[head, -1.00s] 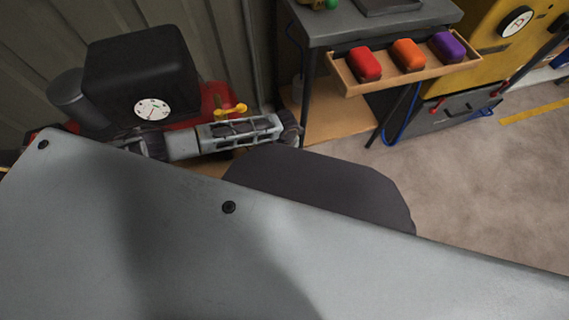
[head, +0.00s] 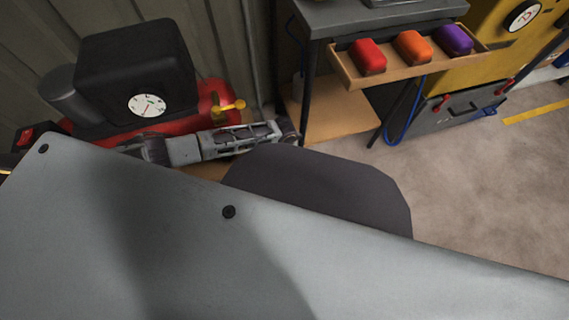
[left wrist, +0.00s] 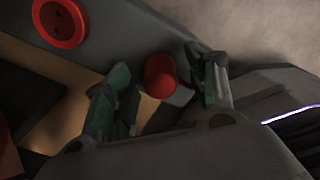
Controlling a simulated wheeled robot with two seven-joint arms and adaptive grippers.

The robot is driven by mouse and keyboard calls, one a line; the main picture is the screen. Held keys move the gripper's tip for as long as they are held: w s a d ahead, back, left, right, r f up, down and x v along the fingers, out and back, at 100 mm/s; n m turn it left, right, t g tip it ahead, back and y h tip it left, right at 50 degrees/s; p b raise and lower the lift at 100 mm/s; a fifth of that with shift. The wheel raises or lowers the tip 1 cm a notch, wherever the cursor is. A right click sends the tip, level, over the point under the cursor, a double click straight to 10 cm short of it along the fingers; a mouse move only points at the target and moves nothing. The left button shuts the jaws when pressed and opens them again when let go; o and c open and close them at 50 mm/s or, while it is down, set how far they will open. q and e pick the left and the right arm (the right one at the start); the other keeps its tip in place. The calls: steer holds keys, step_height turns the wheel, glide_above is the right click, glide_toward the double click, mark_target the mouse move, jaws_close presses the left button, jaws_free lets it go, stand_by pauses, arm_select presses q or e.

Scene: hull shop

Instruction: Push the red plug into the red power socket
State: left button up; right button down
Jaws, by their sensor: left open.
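In the left wrist view a round red socket (left wrist: 60,21) with small dark holes sits at the upper left on a dark grey surface. A red cylinder, which looks like the plug (left wrist: 160,74), is between the fingertips of my left gripper (left wrist: 162,88). The gripper is open, with its green-padded fingers apart on either side of the plug. I cannot tell whether either finger touches it. The socket is up and left of the gripper. In the head view my left forearm shows, but its gripper cannot be made out. My right gripper is in neither view.
A black and red compressor (head: 135,75) with a dial stands behind my left arm. A grey workbench (head: 380,16) stands to its right, with a wooden tray (head: 350,82) of red, orange and purple rounded blocks. A yellow machine (head: 498,45) is at right.

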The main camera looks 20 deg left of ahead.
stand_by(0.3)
arm_select(q)
steer(key=c, duration=1.1)
steer(key=shift+r, duration=0.2)
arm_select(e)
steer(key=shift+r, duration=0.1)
